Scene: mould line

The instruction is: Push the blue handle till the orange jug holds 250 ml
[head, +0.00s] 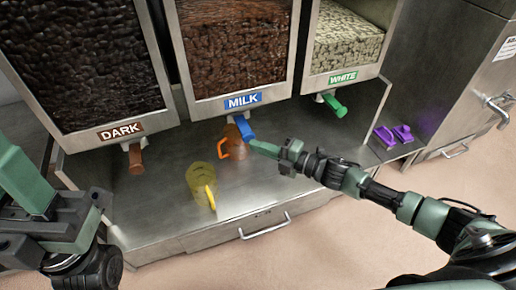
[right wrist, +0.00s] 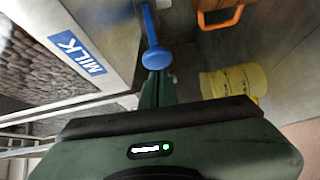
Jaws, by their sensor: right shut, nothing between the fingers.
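The blue handle (head: 245,129) sticks out below the bin labelled MILK; it also shows in the right wrist view (right wrist: 155,55). The orange jug (head: 236,146) stands on the steel shelf under the MILK outlet, partly behind the blue handle and my gripper. Its orange handle (right wrist: 220,18) shows at the top of the right wrist view. The jug's fill level cannot be read. My right gripper (head: 257,146) is shut and empty, its fingertips at the blue handle's end, seemingly touching it. My left arm is at the left; its gripper's (head: 30,185) opening cannot be made out.
A yellow jug (head: 201,184) stands on the shelf, left of and nearer than the orange one. A brown handle (head: 136,159) and a green handle (head: 335,106) hang under the DARK and WHITE bins. Purple objects (head: 393,135) lie at the right. The shelf's front is clear.

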